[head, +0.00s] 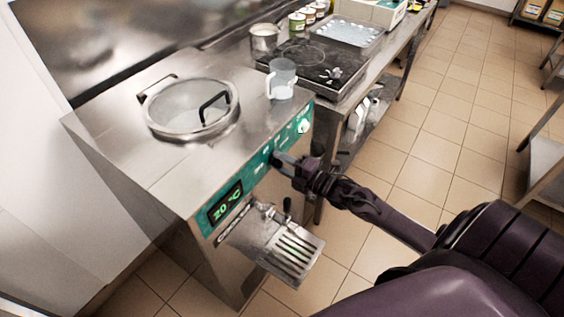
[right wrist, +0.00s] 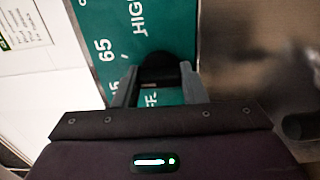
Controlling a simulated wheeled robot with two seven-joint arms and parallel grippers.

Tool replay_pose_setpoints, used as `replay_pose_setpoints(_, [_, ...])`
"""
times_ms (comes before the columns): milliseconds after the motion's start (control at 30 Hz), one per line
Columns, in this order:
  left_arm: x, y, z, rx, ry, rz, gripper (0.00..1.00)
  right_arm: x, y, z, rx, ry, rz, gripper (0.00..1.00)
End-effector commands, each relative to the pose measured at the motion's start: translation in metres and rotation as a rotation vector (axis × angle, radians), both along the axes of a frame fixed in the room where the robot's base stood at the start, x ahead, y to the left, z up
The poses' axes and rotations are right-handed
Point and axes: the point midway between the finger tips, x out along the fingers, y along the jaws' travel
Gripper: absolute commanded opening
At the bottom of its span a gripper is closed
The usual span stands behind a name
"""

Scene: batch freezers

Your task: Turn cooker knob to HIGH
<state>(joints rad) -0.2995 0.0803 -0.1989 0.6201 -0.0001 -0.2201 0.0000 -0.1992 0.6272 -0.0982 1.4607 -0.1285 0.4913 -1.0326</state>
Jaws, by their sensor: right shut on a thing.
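The steel cooker (head: 130,165) has a green front panel (head: 256,170) with a lit display (head: 226,203) reading 20 °C. My right gripper (head: 279,160) reaches that panel from the right and is shut on a black knob, which it mostly hides in the head view. In the right wrist view the black knob (right wrist: 168,73) sits between the two fingers of the right gripper (right wrist: 160,85). White lettering around it reads "HIGH", "65" and a partly covered "FF". The knob's pointer direction cannot be made out. My left gripper is not in view.
A lidded round opening (head: 190,108) and a clear jug (head: 282,79) are on top of the cooker. A pale knob (head: 303,126) is farther along the panel. A spout and slotted drip tray (head: 292,252) stick out below. The tiled floor at right is open.

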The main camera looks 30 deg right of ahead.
Motion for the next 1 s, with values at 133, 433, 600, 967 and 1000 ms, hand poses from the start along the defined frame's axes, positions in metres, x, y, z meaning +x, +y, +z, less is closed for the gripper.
replay_pose_setpoints(133, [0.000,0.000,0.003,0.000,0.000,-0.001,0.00,0.000,-0.001,0.001,0.129,0.054,-0.003,0.15])
replay_pose_setpoints(433, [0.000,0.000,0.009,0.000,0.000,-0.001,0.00,0.000,-0.001,0.001,0.393,0.162,-0.003,0.15])
replay_pose_setpoints(600, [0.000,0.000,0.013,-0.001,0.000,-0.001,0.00,0.000,-0.001,0.001,0.544,0.224,-0.003,0.15])
replay_pose_setpoints(967, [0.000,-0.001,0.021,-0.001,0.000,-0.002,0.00,0.000,-0.001,0.000,0.855,0.355,-0.004,0.15])
replay_pose_setpoints(1000, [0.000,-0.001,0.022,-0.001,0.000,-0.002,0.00,0.000,-0.001,0.000,0.888,0.368,-0.003,0.15])
